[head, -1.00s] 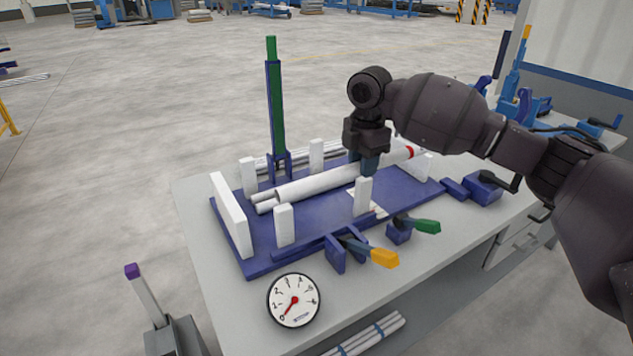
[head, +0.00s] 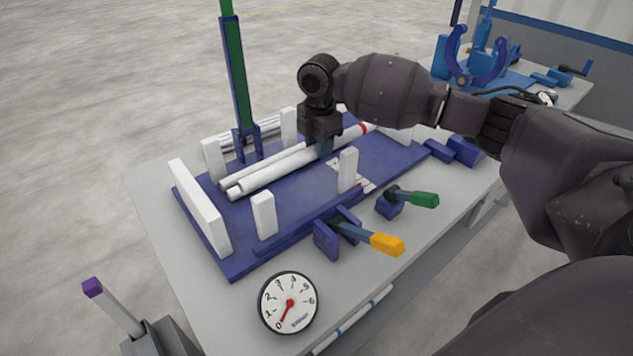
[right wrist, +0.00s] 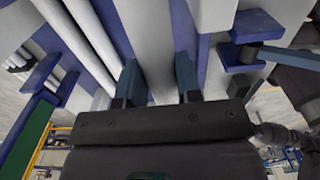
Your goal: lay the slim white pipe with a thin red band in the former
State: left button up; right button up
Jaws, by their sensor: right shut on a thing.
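The white pipe with a thin red band (head: 364,128) is in my right gripper (head: 325,150), which is shut around it nearer the banded end. The pipe lies lengthwise over the blue former (head: 290,205), between its white posts, low over the base; I cannot tell whether it touches. Another white pipe (head: 232,178) lies close beside it on the far side. In the right wrist view the white pipe (right wrist: 150,45) runs between the two fingers (right wrist: 157,85), with two slim pipes (right wrist: 80,40) to its left. My left gripper is not in view.
A tall green-and-blue post (head: 238,90) stands at the former's far side, near more pipes. A yellow-handled lever (head: 385,243), a green-handled lever (head: 424,199) and a dial gauge (head: 288,302) are at the near side. A purple-tipped lever (head: 93,287) is at lower left.

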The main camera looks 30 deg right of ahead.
send_over(319, 191)
notch_tip(319, 191, down, 5)
jog(key=shift+w+r+b, duration=0.1)
jog(key=shift+b, duration=0.2)
jog(key=shift+f, duration=0.4)
notch_tip(319, 191, down, 5)
jog(key=shift+f+b, duration=0.2)
jog(key=shift+b, duration=0.4)
jog(key=shift+f, duration=0.2)
jog(key=shift+r, duration=0.1)
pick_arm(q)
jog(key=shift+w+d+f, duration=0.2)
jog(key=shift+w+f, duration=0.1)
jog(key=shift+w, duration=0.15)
pick_arm(e)
jog(key=o, duration=1)
jog(key=shift+c, duration=0.2)
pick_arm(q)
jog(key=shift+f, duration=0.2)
